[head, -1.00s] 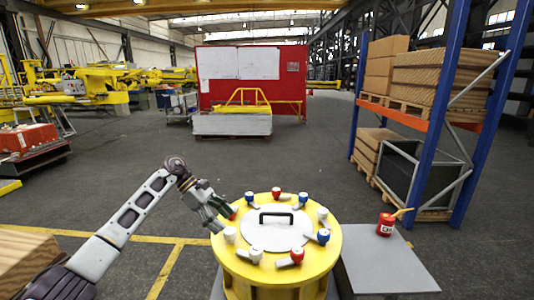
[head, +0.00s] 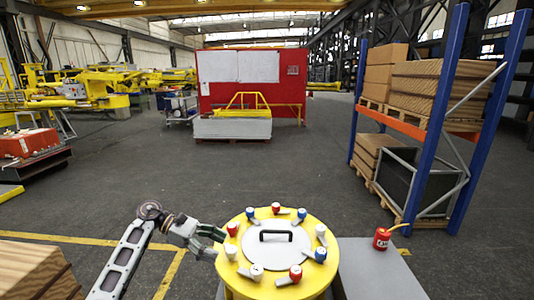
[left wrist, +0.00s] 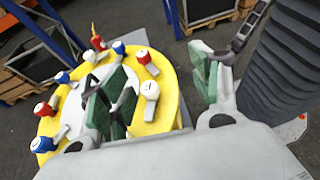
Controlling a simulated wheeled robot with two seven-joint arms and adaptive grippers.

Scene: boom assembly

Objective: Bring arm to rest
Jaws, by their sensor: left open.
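My left gripper (head: 213,241) is at the left edge of a round yellow drum (head: 235,275). My left arm (head: 128,255) comes up from the lower left and bends at a raised joint. The drum carries a pale lid (head: 277,255) with a black handle (head: 277,233) and several red, blue and white knobs around the rim. My right gripper is not in view.
A grey table (head: 380,280) stands right of the drum with a red can (head: 382,239) on it. A blue and orange shelf (head: 477,130) rises behind at the right. Wooden material (head: 35,270) sits at the lower left.

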